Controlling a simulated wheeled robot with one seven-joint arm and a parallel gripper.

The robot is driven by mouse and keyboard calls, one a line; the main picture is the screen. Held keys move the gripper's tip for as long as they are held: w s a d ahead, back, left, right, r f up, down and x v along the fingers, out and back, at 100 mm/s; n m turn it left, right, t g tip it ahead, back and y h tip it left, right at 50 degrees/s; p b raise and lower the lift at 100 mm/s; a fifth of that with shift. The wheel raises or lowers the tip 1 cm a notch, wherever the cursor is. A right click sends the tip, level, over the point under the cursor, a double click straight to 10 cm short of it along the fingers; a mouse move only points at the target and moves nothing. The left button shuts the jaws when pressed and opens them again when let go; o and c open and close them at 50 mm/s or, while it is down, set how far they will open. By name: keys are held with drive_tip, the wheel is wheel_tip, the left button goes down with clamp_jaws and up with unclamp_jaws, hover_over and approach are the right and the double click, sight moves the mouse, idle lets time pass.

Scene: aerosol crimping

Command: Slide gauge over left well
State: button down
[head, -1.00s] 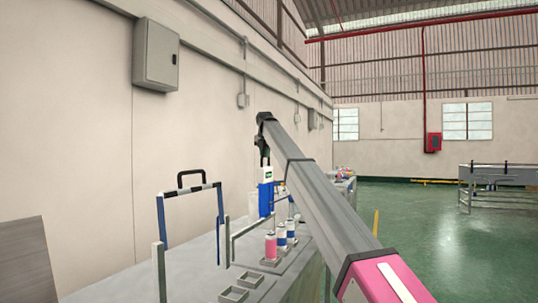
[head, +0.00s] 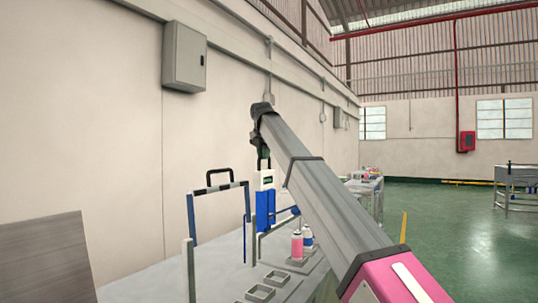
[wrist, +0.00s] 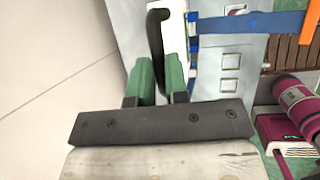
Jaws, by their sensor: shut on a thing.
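My gripper (head: 262,160) is shut on the black handle (wrist: 156,45) of the gauge. In the head view the gauge (head: 265,201) is a white and blue upright block hanging below the gripper, above the grey bench. Its white body also shows beyond the fingers in the wrist view (wrist: 175,28). Two square grey wells, one farther (head: 275,281) and one nearer (head: 260,293), lie on the bench right of and below the gauge in the head view. The gauge is not over either of them. Its lower end overlaps a rail, so its height above the bench is unclear.
A blue-and-grey gate frame with a black handle (head: 218,178) stands left of the gauge. A wall runs along the left.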

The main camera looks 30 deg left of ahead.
drive_tip(key=shift+s+f, duration=0.1)
drive_tip(key=shift+s, duration=0.15)
drive_tip(key=c, duration=1.1)
unclamp_jaws()
drive_tip(key=shift+s, duration=0.1)
drive_tip(key=shift+r, duration=0.35)
drive_tip(key=v, duration=1)
drive_tip(key=shift+s+r, duration=0.1)
drive_tip(key=shift+s, duration=0.05)
